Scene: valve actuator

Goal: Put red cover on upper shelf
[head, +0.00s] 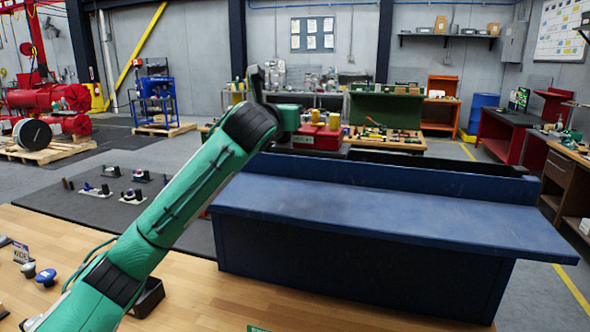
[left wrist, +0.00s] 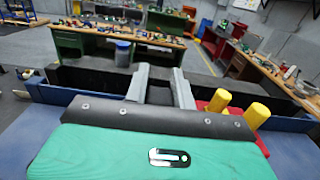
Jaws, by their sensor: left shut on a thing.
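The red cover (head: 316,138) is a red block with yellow cylinders on top, behind the blue bench in the head view. Its red edge (left wrist: 203,105) and two yellow cylinders also show right of the fingers in the left wrist view. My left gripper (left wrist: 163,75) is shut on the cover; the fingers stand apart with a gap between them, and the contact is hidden. In the head view my left arm hides part of the cover. The blue shelf unit (head: 390,215) has a wide flat top and a raised back ledge (head: 400,172). My right gripper is not in view.
The blue top is bare. A wooden table (head: 200,275) with small parts at its left lies in front. A dark mat (head: 110,200) with several small parts lies at left. Workbenches (head: 385,138) stand farther back.

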